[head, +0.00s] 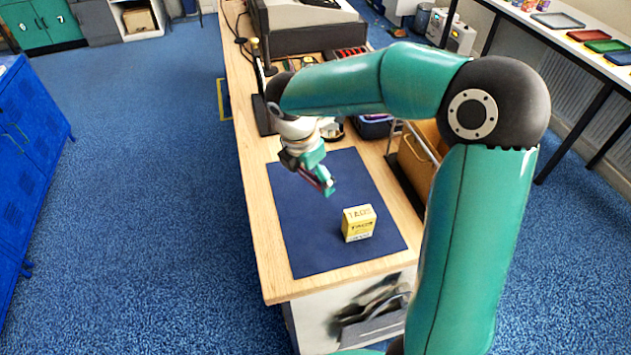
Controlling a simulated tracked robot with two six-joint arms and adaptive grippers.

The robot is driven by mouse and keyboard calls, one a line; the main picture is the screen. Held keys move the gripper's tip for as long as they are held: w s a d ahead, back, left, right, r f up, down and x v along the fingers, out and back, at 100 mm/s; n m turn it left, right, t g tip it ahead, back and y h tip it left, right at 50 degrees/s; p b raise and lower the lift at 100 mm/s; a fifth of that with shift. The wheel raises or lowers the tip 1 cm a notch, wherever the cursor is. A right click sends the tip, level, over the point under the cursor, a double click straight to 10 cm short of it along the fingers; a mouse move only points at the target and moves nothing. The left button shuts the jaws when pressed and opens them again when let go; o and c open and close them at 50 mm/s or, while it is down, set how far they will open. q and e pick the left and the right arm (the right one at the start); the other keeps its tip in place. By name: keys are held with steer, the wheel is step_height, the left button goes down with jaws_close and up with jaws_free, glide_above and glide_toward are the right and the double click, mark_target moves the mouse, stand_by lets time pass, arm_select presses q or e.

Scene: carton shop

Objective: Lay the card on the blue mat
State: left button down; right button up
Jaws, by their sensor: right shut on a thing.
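The blue mat (303,229) lies flat on the wooden counter. My right gripper (319,173) is above the far middle part of the mat, pointing down and toward the near right. It is shut on a thin thing with a pinkish edge, seemingly the card (325,181), seen small and nearly edge-on. Most of the card's face is hidden or too small to make out. I cannot tell whether its lower edge touches the mat. My left gripper is not in view.
A yellow TABS box (358,223) stands upright on the near right part of the mat. Beyond the mat are a dark till (305,30) and small items. A brown case (415,165) is at the right. The mat's left and near left parts are clear.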

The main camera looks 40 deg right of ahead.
mark_target(314, 204)
steer(key=shift+b+x, duration=0.55)
steer(key=shift+x, duration=0.25)
steer(key=f+b, duration=0.4)
steer(key=f, duration=0.1)
steer(key=shift+a+b, duration=0.2)
steer(key=shift+b, duration=0.15)
steer(key=shift+r, duration=0.1)
steer(key=o, duration=0.5)
